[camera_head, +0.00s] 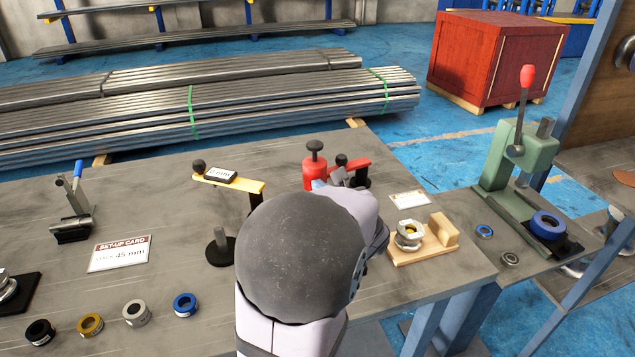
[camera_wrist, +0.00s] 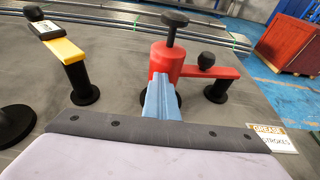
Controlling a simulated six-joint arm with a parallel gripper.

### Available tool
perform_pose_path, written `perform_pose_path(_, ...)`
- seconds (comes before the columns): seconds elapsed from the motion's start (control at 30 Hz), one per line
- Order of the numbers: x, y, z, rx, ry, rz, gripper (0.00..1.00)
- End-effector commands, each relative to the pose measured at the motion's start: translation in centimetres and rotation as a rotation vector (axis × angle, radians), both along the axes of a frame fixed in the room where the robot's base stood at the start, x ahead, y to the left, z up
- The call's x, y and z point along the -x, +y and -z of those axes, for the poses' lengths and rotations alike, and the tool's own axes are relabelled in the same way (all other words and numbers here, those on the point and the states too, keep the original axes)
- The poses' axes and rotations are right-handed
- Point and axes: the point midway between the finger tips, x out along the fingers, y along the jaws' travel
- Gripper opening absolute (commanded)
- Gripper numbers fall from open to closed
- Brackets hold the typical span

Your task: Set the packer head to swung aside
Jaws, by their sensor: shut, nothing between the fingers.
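The packer head appears to be the red cylinder (camera_head: 314,174) with a black plunger knob on top. A red arm (camera_head: 358,164) with a black ball knob (camera_head: 341,159) runs to its right. In the wrist view the red cylinder (camera_wrist: 164,62) stands straight ahead, and the red arm (camera_wrist: 225,73) reaches right over a black post (camera_wrist: 216,92). My gripper (camera_wrist: 160,92) is shut and empty, its blue fingers just in front of the cylinder's lower part. I cannot tell whether they touch it. My wrist hides part of the head's base in the head view.
A yellow arm (camera_head: 235,182) with a small display stands left of the head on a black post. A black-based peg (camera_head: 220,247) is nearer. A wooden fixture (camera_head: 437,238) holding a metal part is at right. Several rings lie at front left. A green press (camera_head: 517,160) stands far right.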

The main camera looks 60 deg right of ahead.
Motion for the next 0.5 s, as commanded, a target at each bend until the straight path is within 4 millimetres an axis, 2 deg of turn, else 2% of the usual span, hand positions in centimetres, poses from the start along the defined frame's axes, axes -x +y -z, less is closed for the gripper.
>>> perform_pose_path(0.2,-1.3,-1.3,-0.1,0.0,0.0,0.001,0.0)
perform_pose_path(0.5,-1.6,-1.6,-0.1,0.0,-0.001,0.002,0.0)
